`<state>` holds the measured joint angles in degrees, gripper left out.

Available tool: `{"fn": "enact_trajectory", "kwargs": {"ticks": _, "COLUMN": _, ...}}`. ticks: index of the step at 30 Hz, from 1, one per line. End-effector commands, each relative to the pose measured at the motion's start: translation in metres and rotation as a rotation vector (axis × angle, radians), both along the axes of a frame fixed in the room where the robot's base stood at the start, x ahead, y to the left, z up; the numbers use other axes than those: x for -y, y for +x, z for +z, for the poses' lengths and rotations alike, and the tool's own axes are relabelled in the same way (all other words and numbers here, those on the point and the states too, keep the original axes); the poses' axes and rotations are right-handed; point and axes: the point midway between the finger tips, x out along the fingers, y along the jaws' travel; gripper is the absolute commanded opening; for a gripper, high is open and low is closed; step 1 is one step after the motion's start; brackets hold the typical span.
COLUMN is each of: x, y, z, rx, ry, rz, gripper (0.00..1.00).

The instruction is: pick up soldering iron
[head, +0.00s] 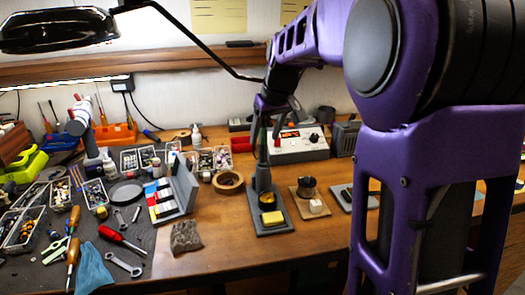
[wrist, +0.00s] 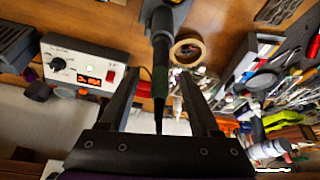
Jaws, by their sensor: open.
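The soldering iron (head: 262,178) stands upright in its holder on a dark base (head: 277,232) with a yellow sponge (head: 271,218), right of the middle of the bench. In the wrist view the dark iron (wrist: 160,62) runs down between my two fingers, with a gap visible on each side. My gripper (head: 275,128) is at the upper part of the iron in the head view. My gripper (wrist: 158,76) is open around the handle in the wrist view. Exact contact cannot be told.
A white soldering station (head: 300,145) with a red display stands close behind. A tape roll (head: 228,182) and grey open case (head: 180,190) lie left; a small block stand (head: 309,198) is right. The front wood is mostly clear. A lamp (head: 60,30) hangs upper left.

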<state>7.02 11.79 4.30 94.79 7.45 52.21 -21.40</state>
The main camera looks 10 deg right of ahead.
Motion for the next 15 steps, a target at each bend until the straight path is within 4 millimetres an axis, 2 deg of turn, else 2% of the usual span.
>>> {"fn": "enact_trajectory", "kwargs": {"ticks": 1, "x": -0.002, "y": 0.004, "z": -0.01, "rx": -0.003, "ry": 0.001, "rz": 0.002, "gripper": 0.64}}
{"fn": "enact_trajectory", "kwargs": {"ticks": 5, "x": -0.004, "y": 0.011, "z": -0.026, "rx": -0.002, "ry": 0.0, "rz": 0.001, "gripper": 0.64}}
{"fn": "enact_trajectory", "kwargs": {"ticks": 12, "x": -0.004, "y": 0.013, "z": -0.028, "rx": 0.0, "ry": 0.0, "rz": 0.001, "gripper": 0.64}}
{"fn": "enact_trajectory", "kwargs": {"ticks": 13, "x": -0.004, "y": 0.012, "z": -0.028, "rx": 0.0, "ry": 0.0, "rz": 0.001, "gripper": 0.62}}
{"fn": "enact_trajectory", "kwargs": {"ticks": 15, "x": -0.004, "y": 0.012, "z": -0.028, "rx": 0.0, "ry": 0.0, "rz": 0.001, "gripper": 0.49}}
